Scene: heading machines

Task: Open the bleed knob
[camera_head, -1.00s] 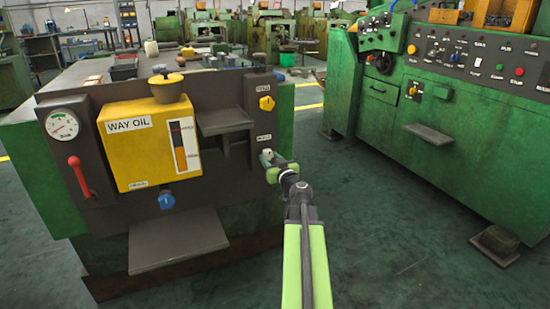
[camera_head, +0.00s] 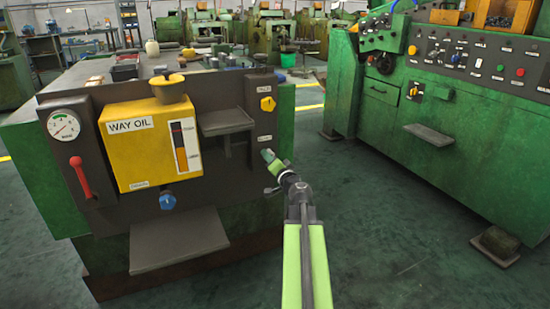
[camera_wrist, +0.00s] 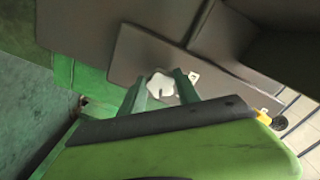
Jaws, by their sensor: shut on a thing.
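A pale, lobed knob (camera_wrist: 160,85) sits on the dark panel in the wrist view, between the two green fingers of my gripper (camera_wrist: 160,88). My gripper is shut on this knob, with a finger on either side. In the head view my gripper (camera_head: 268,157) is at the lower right of the dark panel (camera_head: 215,95), tilted, and it mostly hides the knob. A small label sits just above the gripper there; its text is too small to read.
A yellow knob (camera_head: 267,104) is above my gripper. Left are the yellow WAY OIL tank (camera_head: 140,155), a blue knob (camera_head: 167,200), a red lever (camera_head: 80,177) and a gauge (camera_head: 63,125). A grey ledge (camera_head: 180,240) juts out below. Open floor (camera_head: 400,240) lies right, before another green machine (camera_head: 450,140).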

